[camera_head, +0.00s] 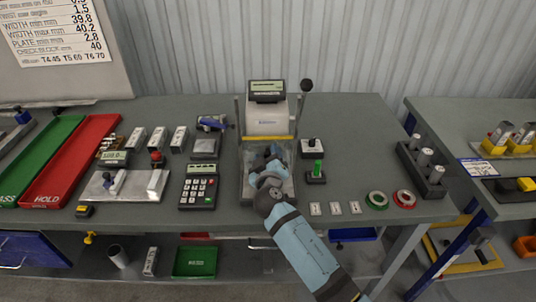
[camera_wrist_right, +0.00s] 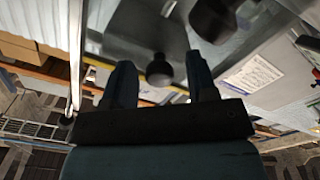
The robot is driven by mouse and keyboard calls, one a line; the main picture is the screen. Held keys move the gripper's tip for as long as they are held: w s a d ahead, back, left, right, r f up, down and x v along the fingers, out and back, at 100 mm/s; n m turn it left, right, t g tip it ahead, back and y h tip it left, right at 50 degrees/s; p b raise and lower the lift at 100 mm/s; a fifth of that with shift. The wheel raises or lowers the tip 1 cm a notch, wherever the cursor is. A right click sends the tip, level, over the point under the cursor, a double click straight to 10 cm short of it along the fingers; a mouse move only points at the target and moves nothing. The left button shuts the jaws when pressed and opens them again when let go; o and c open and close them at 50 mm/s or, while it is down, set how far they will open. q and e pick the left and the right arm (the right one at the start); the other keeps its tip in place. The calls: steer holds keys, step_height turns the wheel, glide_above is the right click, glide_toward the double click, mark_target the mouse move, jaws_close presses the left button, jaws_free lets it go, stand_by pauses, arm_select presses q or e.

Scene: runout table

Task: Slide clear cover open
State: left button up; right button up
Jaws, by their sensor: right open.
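The machine (camera_head: 268,121) with a small display stands mid-table, with a rail on each side and a yellow strip across its front. The clear cover (camera_head: 249,187) seems to be the see-through panel at its front; its edges are hard to make out. My right gripper (camera_head: 268,157) is over this front part, hiding some of it. In the right wrist view my right gripper (camera_wrist_right: 162,82) is open, with a dark round knob (camera_wrist_right: 160,70) between or just beyond its fingers. I cannot tell whether they touch it. My left gripper is not in view.
A black-knobbed lever (camera_head: 306,86) rises at the machine's right. A keypad (camera_head: 198,187) lies left, a green-button box (camera_head: 316,173) right. Green and red trays (camera_head: 75,160) are far left. Several small labelled cards and two rings (camera_head: 404,198) lie at the front right.

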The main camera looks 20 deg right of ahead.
mark_target(268, 153)
jaws_close()
step_height(268, 153, up, 13)
steer(key=p, duration=0.6)
jaws_free()
steer(key=shift+f, duration=0.15)
steer(key=shift+s+f, duration=0.1)
